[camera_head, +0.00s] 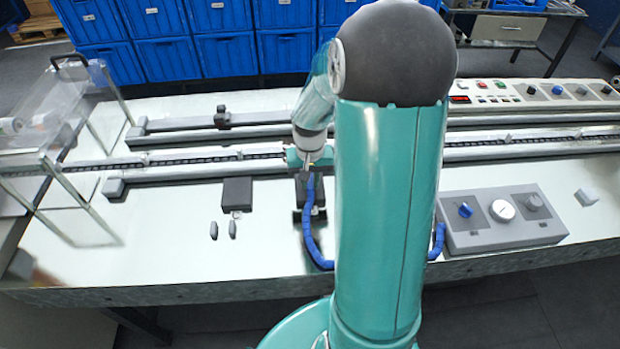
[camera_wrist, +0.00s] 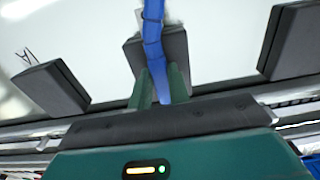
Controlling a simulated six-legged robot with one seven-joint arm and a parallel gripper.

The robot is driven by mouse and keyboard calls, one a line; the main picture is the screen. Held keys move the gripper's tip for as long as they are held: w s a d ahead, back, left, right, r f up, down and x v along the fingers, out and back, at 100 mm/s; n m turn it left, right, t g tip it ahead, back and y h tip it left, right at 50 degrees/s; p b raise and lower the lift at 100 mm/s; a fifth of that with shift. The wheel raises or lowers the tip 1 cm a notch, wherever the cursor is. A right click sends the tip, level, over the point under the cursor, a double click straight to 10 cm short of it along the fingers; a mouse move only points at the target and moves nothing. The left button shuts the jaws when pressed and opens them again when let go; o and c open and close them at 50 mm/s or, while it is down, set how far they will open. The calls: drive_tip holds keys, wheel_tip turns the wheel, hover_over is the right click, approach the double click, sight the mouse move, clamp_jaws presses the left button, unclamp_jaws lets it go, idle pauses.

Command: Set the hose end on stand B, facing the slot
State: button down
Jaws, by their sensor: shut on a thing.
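A blue ribbed hose (camera_head: 310,235) hangs from my gripper (camera_head: 311,168), loops down to the table's front edge and passes behind my arm. In the wrist view my gripper's green fingers (camera_wrist: 161,88) are shut on the hose (camera_wrist: 153,45). A dark block-shaped stand (camera_head: 318,192) is just below the gripper, behind the hose; it also shows in the wrist view (camera_wrist: 178,52). Another dark stand (camera_head: 237,192) is to its left. The wrist view shows further dark blocks at left (camera_wrist: 52,88) and right (camera_wrist: 295,42). I cannot read which is B; no slot is clear.
Long rails (camera_head: 200,172) run across the table behind the stands. A grey control box (camera_head: 500,217) with knobs sits at right. A clear guard on a metal frame (camera_head: 75,110) stands at far left.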

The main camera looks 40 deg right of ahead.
drive_tip(key=shift+f, duration=0.15)
drive_tip(key=c, duration=1.2)
unclamp_jaws()
drive_tip(key=shift+c, duration=0.2)
wheel_tip(320, 180, up, 14)
drive_tip(key=shift+f, duration=0.15)
drive_tip(key=shift+a, duration=0.1)
drive_tip(key=s+a+r+n+t, duration=0.2)
drive_tip(key=s+a+r, duration=0.3)
drive_tip(key=a, duration=0.4)
drive_tip(key=s+a+r+n+t, duration=0.3)
drive_tip(key=s+a+r+n, duration=0.1)
drive_tip(key=s+a, duration=0.4)
drive_tip(key=shift+a+r+t, duration=0.3)
drive_tip(key=shift+a+r, duration=0.05)
drive_tip(key=shift+a, duration=0.45)
